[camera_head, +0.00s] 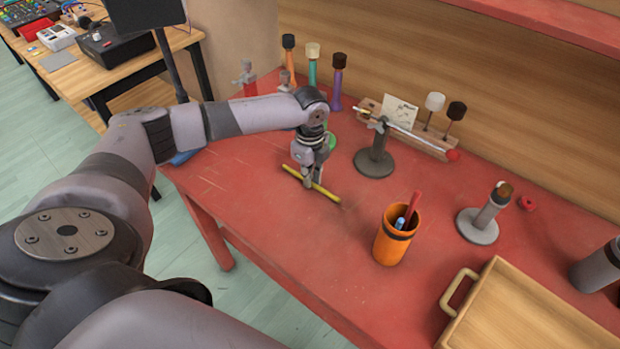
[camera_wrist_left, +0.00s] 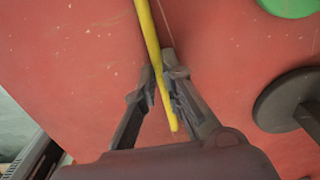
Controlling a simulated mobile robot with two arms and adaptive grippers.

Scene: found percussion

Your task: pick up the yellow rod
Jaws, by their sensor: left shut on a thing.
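The yellow rod (camera_head: 323,190) is at the left part of the red table, long and thin. My left gripper (camera_head: 308,184) reaches down over the middle of the rod from above and is shut on it. In the left wrist view the yellow rod (camera_wrist_left: 149,38) runs from the top edge down between the two fingers of my left gripper (camera_wrist_left: 162,85). I cannot tell whether the rod touches the table or is slightly above it. My right gripper is not in view.
A grey stand (camera_head: 375,160) holding a thin rod stands right of the gripper. An orange cup (camera_head: 391,243) with pens stands in front. A wooden tray (camera_head: 470,308) is at the front right. Several coloured mallets (camera_head: 337,90) stand at the back. The table between gripper and cup is clear.

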